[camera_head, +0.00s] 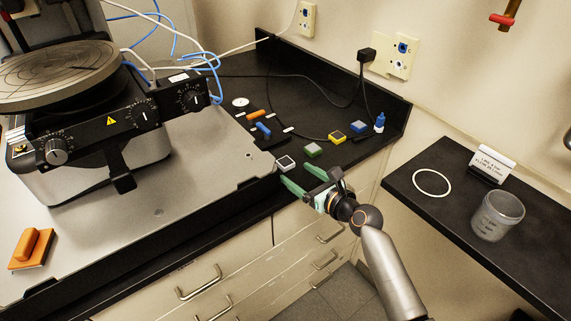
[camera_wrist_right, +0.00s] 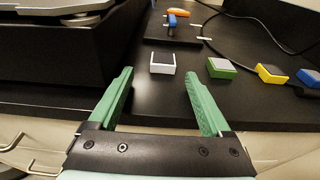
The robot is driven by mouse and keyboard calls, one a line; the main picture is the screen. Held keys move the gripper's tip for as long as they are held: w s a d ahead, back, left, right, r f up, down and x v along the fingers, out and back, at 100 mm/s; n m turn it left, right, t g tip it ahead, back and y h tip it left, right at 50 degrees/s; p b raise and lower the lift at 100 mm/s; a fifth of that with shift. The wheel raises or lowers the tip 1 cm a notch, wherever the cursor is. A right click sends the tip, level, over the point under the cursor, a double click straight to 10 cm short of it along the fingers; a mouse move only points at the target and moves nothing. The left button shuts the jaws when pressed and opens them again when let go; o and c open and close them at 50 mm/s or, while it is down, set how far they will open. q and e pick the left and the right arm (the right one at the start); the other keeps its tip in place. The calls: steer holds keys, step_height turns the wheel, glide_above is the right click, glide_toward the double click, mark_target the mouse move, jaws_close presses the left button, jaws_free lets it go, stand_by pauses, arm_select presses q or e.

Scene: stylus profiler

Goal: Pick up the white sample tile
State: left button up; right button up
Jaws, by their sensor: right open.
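The white sample tile (camera_head: 285,163) lies on the black bench top near its front edge, with a dark top face and a white rim. In the right wrist view the white sample tile (camera_wrist_right: 163,64) sits beyond my fingers, roughly between their lines. My right gripper (camera_head: 297,176) has green fingers and is open and empty, just short of the tile and close to the bench's front edge. It also shows in the right wrist view (camera_wrist_right: 158,82), fingers spread. The tile is apart from both fingers. My left gripper is not in view.
A green tile (camera_head: 312,150), a yellow tile (camera_head: 337,137) and a blue tile (camera_head: 358,126) lie in a row to the right. A dark tool tray (camera_head: 268,138) is behind. The profiler (camera_head: 120,130) stands left. A cup (camera_head: 497,215) stands on the right shelf.

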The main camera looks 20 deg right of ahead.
mark_target(287, 163)
steer(key=shift+r+x, duration=0.2)
steer(key=shift+x, duration=1.1)
steer(key=shift+r+x, duration=0.15)
steer(key=shift+x, duration=1.15)
steer(key=shift+w+d, duration=0.15)
steer(key=shift+c, duration=0.3)
jaws_close()
